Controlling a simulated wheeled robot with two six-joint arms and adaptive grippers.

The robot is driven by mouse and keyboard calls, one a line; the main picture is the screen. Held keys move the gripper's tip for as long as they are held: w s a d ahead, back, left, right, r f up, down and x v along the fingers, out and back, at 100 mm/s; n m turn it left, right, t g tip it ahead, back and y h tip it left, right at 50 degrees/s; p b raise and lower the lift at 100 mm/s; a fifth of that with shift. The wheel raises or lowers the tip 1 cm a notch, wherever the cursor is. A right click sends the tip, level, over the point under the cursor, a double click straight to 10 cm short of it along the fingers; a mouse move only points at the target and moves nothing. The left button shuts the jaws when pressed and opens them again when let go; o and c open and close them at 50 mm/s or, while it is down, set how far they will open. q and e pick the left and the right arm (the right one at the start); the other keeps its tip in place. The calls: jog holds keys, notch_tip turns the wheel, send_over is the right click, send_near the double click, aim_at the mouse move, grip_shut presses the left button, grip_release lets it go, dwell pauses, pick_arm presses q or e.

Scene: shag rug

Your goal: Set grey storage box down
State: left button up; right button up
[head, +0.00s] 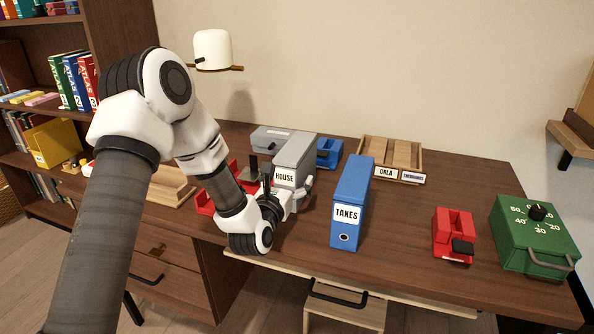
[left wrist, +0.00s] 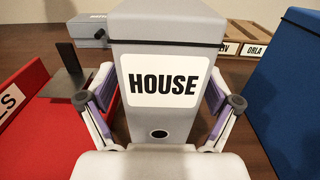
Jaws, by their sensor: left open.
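A grey upright box labelled HOUSE (head: 293,150) stands on the wooden desk (head: 400,235). My left gripper (head: 288,181) is at its near face, with its open fingers on either side of the box. In the left wrist view the HOUSE box (left wrist: 165,125) fills the middle between the spread fingers of the left gripper (left wrist: 160,101). I cannot tell whether the pads touch its sides. A lower grey box (head: 268,137) lies behind it to the left and also shows in the left wrist view (left wrist: 88,30). My right gripper is not in view.
A blue TAXES box (head: 352,190) stands close on the right, and a red holder (head: 207,201) on the left. A wooden crate (head: 408,150) and a blue item (head: 329,152) are behind. A red item (head: 453,232) and a green dial box (head: 533,240) are farther right.

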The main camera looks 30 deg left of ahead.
pick_arm(q)
jog(key=shift+x, duration=1)
jog(key=shift+d, duration=0.1)
jog(key=c, duration=1.6)
jog(key=shift+c, duration=0.2)
